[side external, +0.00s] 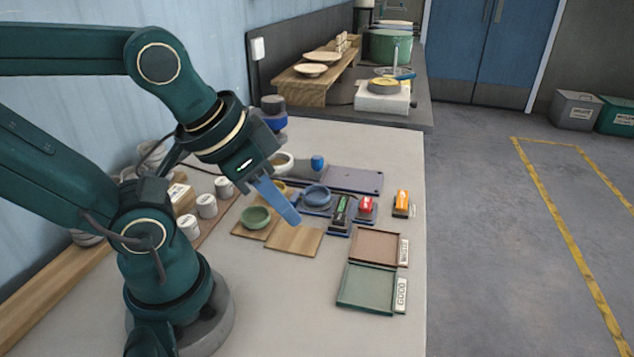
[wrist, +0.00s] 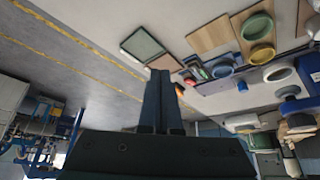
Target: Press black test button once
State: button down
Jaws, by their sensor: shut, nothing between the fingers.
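My gripper (side external: 292,219) is shut and empty, its blue fingers angled down over the table just left of a small dark device with a green top (side external: 341,210). In the wrist view the closed fingers (wrist: 160,75) point toward the trays. A red button unit (side external: 366,206) sits right of the green-topped device, and an orange unit (side external: 401,203) stands farther right. I cannot make out a black button; it is too small or hidden. A blue round bowl (side external: 317,194) sits on a dark base behind the fingertips.
A brown tray (side external: 375,246) and a green tray (side external: 366,287) lie toward the front right. A wooden board (side external: 294,240) is below the fingers, with a green bowl (side external: 256,217) beside it. White cups (side external: 207,206) stand left. The front table area is clear.

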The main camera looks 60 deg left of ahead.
jog(key=w+a+r+m+t+y, duration=0.2)
jog(key=w+a+r+t, duration=0.25)
jog(key=w, duration=0.25)
jog(key=w+a+r+m+t+y, duration=0.1)
jog(key=w+a+r+m+t, duration=0.15)
jog(key=w+r+t, duration=0.35)
jog(key=m+g+h, duration=0.4)
jog(key=m+g, duration=0.2)
jog(key=g, duration=0.1)
send_over(339, 220)
jog(key=a, duration=0.1)
notch_tip(339, 220, down, 13)
jog(key=shift+s, duration=0.3)
jog(key=shift+f, duration=0.15)
jog(key=shift+f, duration=4.35)
